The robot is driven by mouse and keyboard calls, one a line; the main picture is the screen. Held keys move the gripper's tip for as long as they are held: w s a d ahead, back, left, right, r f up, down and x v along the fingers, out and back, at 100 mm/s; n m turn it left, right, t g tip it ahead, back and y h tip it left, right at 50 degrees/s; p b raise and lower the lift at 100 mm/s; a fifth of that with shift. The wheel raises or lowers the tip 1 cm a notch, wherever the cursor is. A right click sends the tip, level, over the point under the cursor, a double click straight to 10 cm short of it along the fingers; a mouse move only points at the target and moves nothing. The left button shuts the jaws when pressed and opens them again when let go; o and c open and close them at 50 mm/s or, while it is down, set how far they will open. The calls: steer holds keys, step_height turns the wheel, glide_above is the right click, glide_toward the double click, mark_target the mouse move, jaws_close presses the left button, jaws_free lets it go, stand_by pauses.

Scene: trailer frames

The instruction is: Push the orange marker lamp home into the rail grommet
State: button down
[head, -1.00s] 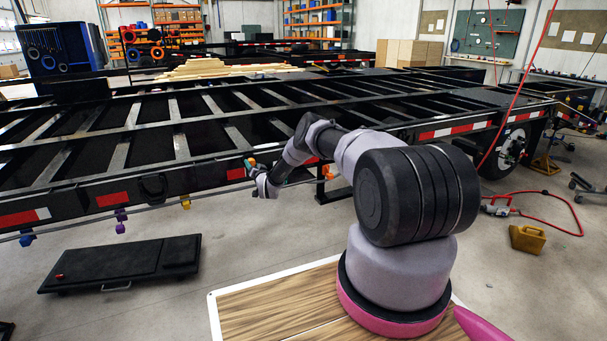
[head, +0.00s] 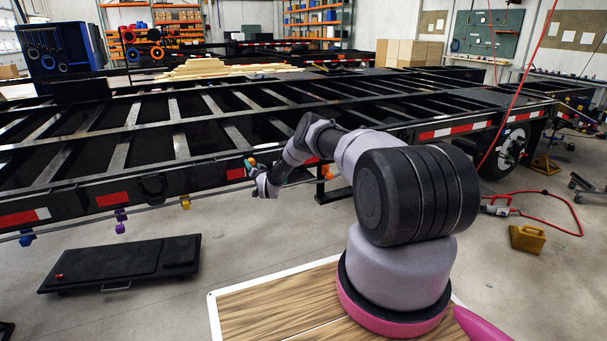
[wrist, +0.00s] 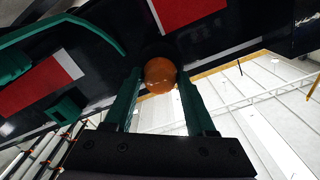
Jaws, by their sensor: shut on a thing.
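The orange marker lamp (wrist: 160,75) shows in the wrist view as a round orange dome between the two green fingertips of my gripper (wrist: 159,76). My gripper is shut on it. Behind the lamp is the dark face of the trailer rail (wrist: 108,84), with a dark round shape, likely the grommet (wrist: 158,49), just beyond it. I cannot tell how deep the lamp sits, as the lamp and fingers cover the contact. In the head view my gripper (head: 253,173) is at the near side rail, with a small patch of orange at its tip.
Red and white reflective tape (wrist: 40,85) lies along the rail on both sides of the lamp. Several coloured clips, including a purple one (head: 121,221), hang below the rail. A black creeper (head: 125,263) lies on the floor at left. A yellow chock (head: 527,239) stands at right.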

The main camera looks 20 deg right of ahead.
steer(key=shift+w, duration=0.55)
steer(key=shift+c, duration=0.7)
jaws_free()
